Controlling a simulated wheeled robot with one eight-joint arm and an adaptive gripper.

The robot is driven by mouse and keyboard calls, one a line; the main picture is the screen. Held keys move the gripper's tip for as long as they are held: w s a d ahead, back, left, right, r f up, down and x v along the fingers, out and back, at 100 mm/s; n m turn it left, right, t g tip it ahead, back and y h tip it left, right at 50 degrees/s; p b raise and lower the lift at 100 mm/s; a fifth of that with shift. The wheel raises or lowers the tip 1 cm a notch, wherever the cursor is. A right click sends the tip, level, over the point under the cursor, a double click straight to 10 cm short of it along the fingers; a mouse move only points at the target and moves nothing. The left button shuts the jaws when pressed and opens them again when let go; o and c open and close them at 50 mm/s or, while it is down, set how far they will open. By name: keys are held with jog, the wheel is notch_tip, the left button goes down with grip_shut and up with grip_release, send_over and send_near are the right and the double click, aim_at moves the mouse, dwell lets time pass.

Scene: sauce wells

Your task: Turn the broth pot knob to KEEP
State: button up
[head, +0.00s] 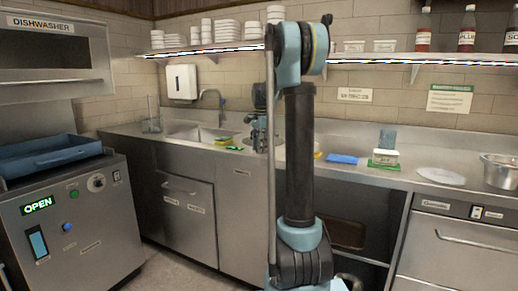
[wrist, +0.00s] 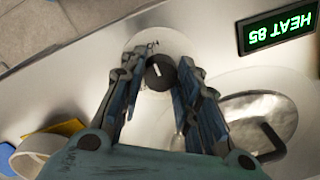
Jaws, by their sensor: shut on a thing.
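The black broth pot knob (wrist: 160,73) has a white pointer line and sits on a round pale dial plate (wrist: 178,44) in the wrist view. Dial lettering is mostly hidden by my fingers, so I cannot read which mark the pointer faces. My gripper (wrist: 161,76) is shut on the knob, one finger on each side. A green display (wrist: 279,29) reads HEAT 85, upside down in this view. A round metal lid (wrist: 237,111) with a dark handle lies to the right of my fingers. In the head view my arm hides the knob and much of the gripper.
A white bowl (wrist: 37,152), a yellow item (wrist: 67,127) and a blue item (wrist: 8,160) lie at the lower left of the wrist view. In the head view, a sink (head: 195,132) and a dishwasher (head: 88,210) stand left, and a steel pot (head: 500,171) right.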

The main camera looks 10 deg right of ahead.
jog(key=shift+w, duration=0.1)
jog(key=shift+n, duration=0.4)
jog(key=n, duration=0.4)
jog(key=shift+w+n, duration=0.1)
jog(key=shift+n, duration=0.2)
jog(key=n, duration=1.2)
jog(key=shift+n+g, duration=0.3)
jog(key=shift+g, duration=0.1)
jog(key=n, duration=0.5)
jog(key=shift+d+n, duration=0.1)
jog(key=shift+n, duration=0.2)
